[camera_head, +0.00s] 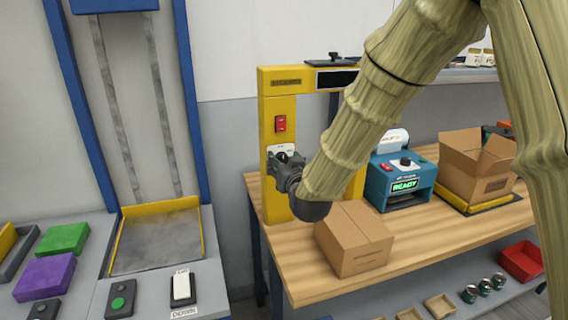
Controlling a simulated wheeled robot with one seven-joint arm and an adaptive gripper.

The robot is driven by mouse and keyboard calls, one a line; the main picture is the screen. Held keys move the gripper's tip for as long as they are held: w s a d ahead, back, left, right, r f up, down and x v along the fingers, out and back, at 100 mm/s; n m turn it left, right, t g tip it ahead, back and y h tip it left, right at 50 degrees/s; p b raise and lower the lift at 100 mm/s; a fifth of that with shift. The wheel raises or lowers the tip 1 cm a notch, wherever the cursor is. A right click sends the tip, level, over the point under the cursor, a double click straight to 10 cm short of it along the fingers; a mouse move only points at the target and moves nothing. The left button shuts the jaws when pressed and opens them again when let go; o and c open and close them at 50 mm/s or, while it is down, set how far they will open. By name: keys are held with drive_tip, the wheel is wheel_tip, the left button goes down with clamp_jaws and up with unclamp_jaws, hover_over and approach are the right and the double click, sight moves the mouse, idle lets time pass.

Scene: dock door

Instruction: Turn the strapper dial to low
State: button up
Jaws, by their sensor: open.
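The strapper is a yellow arch (276,205) standing on the wooden bench, with a red switch (280,123) on its left post. Below the switch is a pale plate with a dark dial (283,157), partly hidden by my gripper. My gripper (278,164) is open, right in front of the dial and overlapping its lower part. I cannot tell whether the fingers touch the dial. The dial's markings and pointer are too small and covered to read.
A closed cardboard box (354,240) sits on the bench (310,288) below my arm. A blue machine (402,180) showing READY and an open carton (474,165) stand to the right. A grey panel with buttons (120,298) is at the left.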

drive_tip(key=v, duration=1.1)
drive_tip(key=shift+s+d, duration=0.2)
drive_tip(key=shift+s, duration=0.2)
